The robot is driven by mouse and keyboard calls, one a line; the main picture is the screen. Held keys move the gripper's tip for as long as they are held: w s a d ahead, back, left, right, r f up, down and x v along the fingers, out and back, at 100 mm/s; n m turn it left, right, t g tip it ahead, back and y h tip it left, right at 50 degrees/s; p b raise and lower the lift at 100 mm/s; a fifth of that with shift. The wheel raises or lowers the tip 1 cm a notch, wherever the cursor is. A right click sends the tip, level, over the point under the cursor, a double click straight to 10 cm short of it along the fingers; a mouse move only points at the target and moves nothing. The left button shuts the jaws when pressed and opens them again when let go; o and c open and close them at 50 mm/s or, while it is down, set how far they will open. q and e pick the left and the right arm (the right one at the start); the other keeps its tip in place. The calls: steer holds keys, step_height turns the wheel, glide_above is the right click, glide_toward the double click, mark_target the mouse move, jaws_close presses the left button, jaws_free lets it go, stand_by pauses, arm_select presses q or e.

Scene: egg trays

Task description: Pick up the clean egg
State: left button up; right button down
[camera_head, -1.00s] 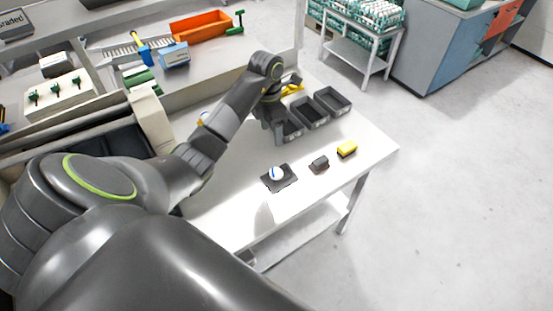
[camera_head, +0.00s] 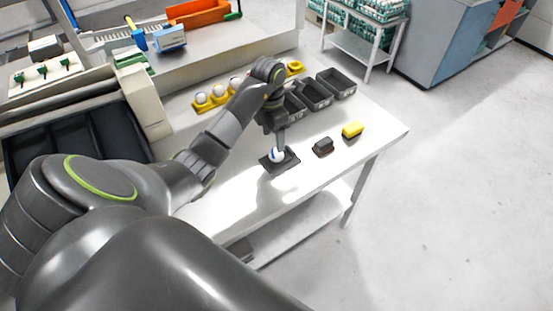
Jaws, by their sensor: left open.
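A white egg with a blue mark (camera_head: 275,156) rests on a small dark square pad (camera_head: 283,167) on the white table. My left gripper (camera_head: 280,146) points down right at this egg, with its fingers open at the egg's upper side. Part of the egg is hidden behind the fingers, and I cannot tell whether they touch it. More white eggs (camera_head: 201,98) sit in a yellow holder (camera_head: 226,102) behind my left arm. My right gripper is not in view.
Several dark bins (camera_head: 337,83) stand at the back of the white table (camera_head: 340,168). A dark block (camera_head: 323,147) and a yellow sponge-like block (camera_head: 352,130) lie right of the pad. An orange tray (camera_head: 198,12) is on the bench behind. The table's front right is clear.

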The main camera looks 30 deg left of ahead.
mark_target(277, 155)
arm_select(q)
steer(key=shift+d+f+b, duration=0.2)
steer(key=shift+f+b, duration=0.7)
steer(key=shift+f, duration=0.5)
steer(key=f, duration=0.1)
steer(key=f+b, duration=0.1)
steer(key=f, duration=0.1)
steer(key=shift+s+d+b, duration=0.1)
steer(key=shift+d+b, duration=0.15)
steer(key=shift+b, duration=0.15)
steer(key=shift+f, duration=0.3)
steer(key=shift+c, duration=0.5)
steer(key=c, duration=0.6)
